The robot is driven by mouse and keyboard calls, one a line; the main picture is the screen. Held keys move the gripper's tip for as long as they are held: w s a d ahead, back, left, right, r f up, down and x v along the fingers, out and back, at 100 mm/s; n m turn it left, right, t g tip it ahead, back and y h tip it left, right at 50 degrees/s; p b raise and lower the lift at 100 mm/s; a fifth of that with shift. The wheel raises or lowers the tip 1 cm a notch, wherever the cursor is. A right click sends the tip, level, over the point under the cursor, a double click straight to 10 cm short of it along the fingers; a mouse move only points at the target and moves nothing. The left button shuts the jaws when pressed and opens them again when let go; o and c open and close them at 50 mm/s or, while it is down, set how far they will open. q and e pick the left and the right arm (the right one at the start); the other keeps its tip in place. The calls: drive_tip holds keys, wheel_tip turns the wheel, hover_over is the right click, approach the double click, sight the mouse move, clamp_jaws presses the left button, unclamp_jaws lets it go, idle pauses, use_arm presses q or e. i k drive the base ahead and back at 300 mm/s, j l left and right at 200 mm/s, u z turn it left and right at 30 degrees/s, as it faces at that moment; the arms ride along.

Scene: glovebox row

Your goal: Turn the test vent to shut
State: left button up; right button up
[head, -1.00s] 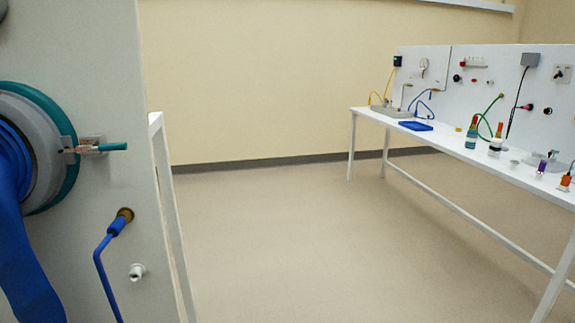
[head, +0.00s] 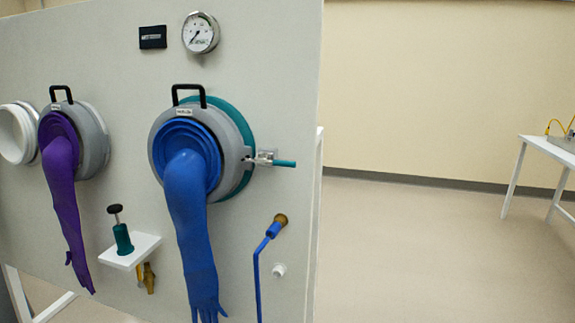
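No part is readably marked as the test vent, so I cannot tell for certain which one it is. On the glovebox panel (head: 270,60), a teal-handled lever (head: 284,164) sticks out level to the right from the rim of the blue glove port (head: 237,122). A small white fitting (head: 279,270) sits low near the panel's right edge. A brass fitting (head: 281,219) with a blue hose (head: 257,275) is above it. A teal part with a black knob (head: 122,236) stands on a small white shelf (head: 145,247). Neither gripper is in view.
A blue glove (head: 190,220) and a purple glove (head: 66,215) hang from their ports. A round gauge (head: 200,33) and a black label plate (head: 152,37) are above. Open floor (head: 400,240) lies to the right, with a white bench (head: 550,148) at the far right.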

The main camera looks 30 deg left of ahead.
sight(140, 285)
drive_tip(key=j+u, duration=0.1)
drive_tip(key=j, duration=1.05)
drive_tip(key=i+j+u, duration=0.15)
drive_tip(key=j, duration=1)
drive_tip(key=j+u, duration=0.15)
drive_tip(key=j, duration=0.4)
drive_tip(key=i+j, duration=0.15)
drive_tip(key=j, duration=0.4)
drive_tip(key=u, duration=0.05)
